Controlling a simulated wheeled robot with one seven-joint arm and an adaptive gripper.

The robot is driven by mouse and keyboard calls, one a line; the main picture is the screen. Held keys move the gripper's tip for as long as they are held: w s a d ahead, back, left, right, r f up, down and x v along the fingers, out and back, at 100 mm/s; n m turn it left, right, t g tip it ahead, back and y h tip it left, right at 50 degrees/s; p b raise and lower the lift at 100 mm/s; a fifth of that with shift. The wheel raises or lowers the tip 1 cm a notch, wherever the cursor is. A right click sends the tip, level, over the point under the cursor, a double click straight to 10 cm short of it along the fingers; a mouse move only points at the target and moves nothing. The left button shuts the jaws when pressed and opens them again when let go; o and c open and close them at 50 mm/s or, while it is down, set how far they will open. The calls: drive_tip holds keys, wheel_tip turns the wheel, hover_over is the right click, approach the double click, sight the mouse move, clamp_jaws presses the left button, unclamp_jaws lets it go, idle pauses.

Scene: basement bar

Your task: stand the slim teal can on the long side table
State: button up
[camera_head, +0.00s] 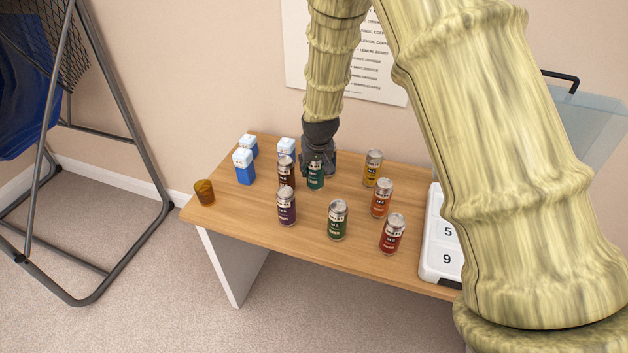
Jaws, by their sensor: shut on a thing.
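My gripper (317,163) points down over the back middle of the long wooden side table (300,235). It is shut on the slim teal can (316,180), which is upright and partly covered by the fingers and by a dark brown can (286,174) at its left. The teal can's base appears at or very near the table top; I cannot tell whether it touches.
Around it stand a purple can (287,208), a green can (337,220), a red can (392,234), an orange can (381,199) and a yellow can (372,168). Blue-white cartons (244,167) and an amber cup (204,193) are left. A white numbered box (440,240) is right.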

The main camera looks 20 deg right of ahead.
sight(317, 164)
drive_tip(key=shift+f+p, duration=0.5)
drive_tip(key=shift+f, duration=2.25)
drive_tip(key=shift+f, duration=0.15)
drive_tip(key=o, duration=1.2)
drive_tip(key=shift+s+r, duration=0.1)
drive_tip(key=shift+r, duration=0.15)
drive_tip(key=shift+b+v, duration=0.95)
drive_tip(key=shift+v, duration=4.95)
